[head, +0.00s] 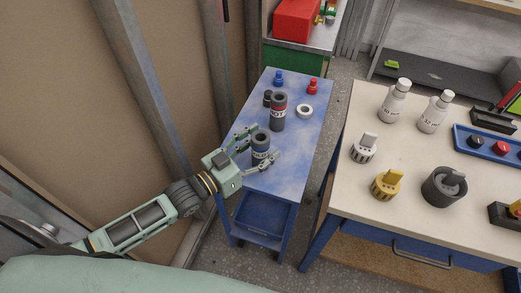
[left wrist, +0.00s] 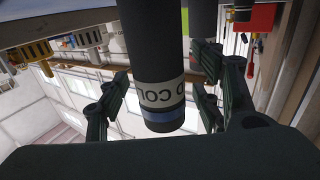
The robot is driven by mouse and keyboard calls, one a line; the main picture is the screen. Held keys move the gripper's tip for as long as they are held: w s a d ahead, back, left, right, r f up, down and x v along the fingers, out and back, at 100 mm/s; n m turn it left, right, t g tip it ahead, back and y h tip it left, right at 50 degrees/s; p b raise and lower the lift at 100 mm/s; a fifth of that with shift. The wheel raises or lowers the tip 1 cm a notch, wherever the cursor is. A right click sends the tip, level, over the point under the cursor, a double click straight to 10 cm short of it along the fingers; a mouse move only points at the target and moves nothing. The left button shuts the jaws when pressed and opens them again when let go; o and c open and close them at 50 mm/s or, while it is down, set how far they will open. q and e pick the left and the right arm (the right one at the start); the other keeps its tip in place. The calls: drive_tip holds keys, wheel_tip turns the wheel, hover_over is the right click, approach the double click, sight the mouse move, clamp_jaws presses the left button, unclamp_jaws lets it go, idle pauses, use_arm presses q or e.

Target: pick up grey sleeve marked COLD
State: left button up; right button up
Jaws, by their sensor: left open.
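The grey sleeve marked COLD (head: 261,146) stands upright near the front of the narrow blue table. It has a pale label and a blue band. My left gripper (head: 257,148) is open, with one finger on each side of the sleeve. In the left wrist view the COLD sleeve (left wrist: 157,70) appears upside down between the open fingers (left wrist: 160,105), and I see gaps beside it. A second dark sleeve with a red band and letters ending in OT (head: 278,113) stands just behind it. My right gripper is not in view.
A small dark cylinder (head: 268,98), a white ring (head: 304,111), a blue piece (head: 278,78) and a red piece (head: 313,86) stand farther back on the blue table (head: 290,172). A cream-topped workbench (head: 400,160) with bottles is to the right. A wall panel is close on the left.

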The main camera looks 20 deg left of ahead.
use_arm(q)
drive_tip(key=shift+c, duration=0.5)
drive_tip(key=c, duration=0.9)
drive_tip(key=shift+c, duration=0.3)
drive_tip(key=shift+r, duration=0.15)
